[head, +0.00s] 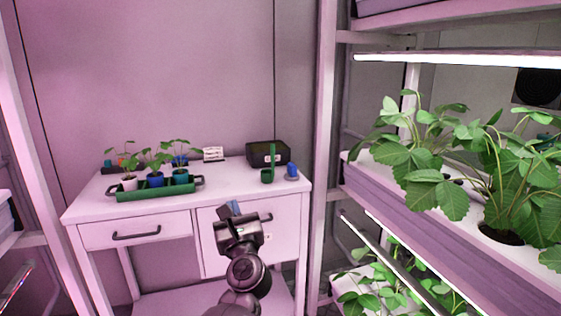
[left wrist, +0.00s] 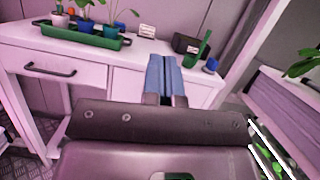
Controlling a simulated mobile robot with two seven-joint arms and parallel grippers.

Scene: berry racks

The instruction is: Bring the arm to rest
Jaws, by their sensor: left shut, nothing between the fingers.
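My left arm comes up from the bottom of the head view, and its gripper (head: 230,209) stands in front of the white desk's drawers. In the left wrist view the two blue fingers of this gripper (left wrist: 164,78) lie side by side, shut and with nothing between them. The gripper is apart from the plants and the things on the desk top. My right gripper does not show in either view.
The white desk (head: 230,180) carries a green tray (head: 160,191) of potted seedlings, a black box (head: 268,153), a green holder (head: 267,176) and a blue item (head: 292,171). A plant rack (head: 430,215) with leafy plants stands close on the right.

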